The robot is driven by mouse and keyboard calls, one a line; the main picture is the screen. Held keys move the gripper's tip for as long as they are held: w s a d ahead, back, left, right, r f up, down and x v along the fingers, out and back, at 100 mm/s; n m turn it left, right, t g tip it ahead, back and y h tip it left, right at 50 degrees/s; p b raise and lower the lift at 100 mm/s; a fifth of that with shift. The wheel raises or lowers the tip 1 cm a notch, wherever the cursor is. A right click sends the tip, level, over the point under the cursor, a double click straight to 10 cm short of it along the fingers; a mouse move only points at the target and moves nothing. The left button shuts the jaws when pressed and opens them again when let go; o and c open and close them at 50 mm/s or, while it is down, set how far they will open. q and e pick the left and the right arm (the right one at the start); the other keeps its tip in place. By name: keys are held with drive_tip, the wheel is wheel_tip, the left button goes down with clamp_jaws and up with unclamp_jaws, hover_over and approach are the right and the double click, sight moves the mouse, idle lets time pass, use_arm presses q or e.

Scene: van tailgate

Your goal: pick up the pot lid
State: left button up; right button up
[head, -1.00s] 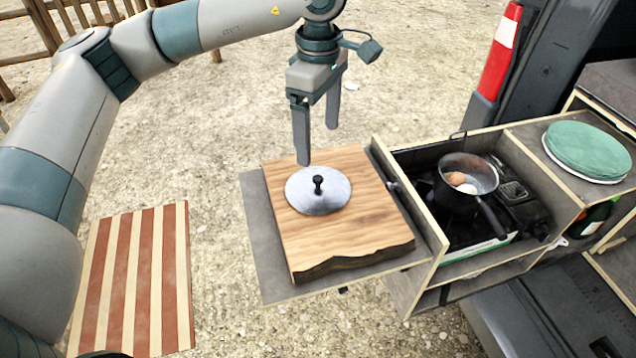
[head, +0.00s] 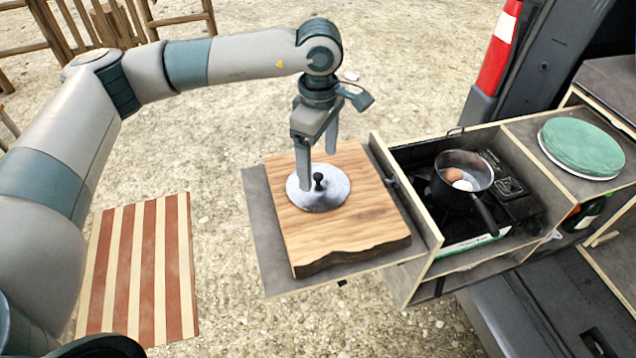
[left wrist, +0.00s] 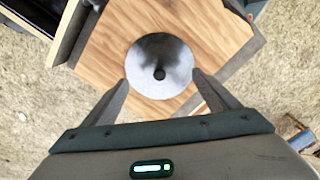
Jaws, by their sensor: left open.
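The pot lid (head: 328,196) is a round grey metal disc with a black knob (head: 319,181) in its middle. It lies flat on a wooden board (head: 370,218). The lid also shows in the left wrist view (left wrist: 160,62), with its knob between and beyond my fingertips. My left gripper (head: 318,170) is open and empty, pointing down just above the lid, its near finger beside the knob in the head view. In the left wrist view its fingers (left wrist: 160,77) stand apart on either side of the lid. My right gripper is not in view.
The board rests on a grey pull-out shelf (head: 262,232). To its right a drawer holds a stove with a pot (head: 463,178) with eggs inside. A green-topped round stack (head: 582,147) stands farther right. A striped mat (head: 140,265) lies on the gravel at left.

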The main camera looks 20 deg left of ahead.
sight(317, 176)
use_arm(q)
drive_tip(key=shift+f+p, duration=0.6)
drive_tip(key=shift+p, duration=0.1)
wheel_tip(317, 176, down, 2)
drive_tip(key=shift+a+f+p, duration=0.1)
drive_tip(key=shift+p, duration=0.5)
drive_tip(key=shift+f, duration=0.65)
drive_tip(key=shift+w, duration=0.1)
drive_tip(key=c, duration=1.8)
drive_tip(key=shift+s, duration=0.2)
clamp_jaws()
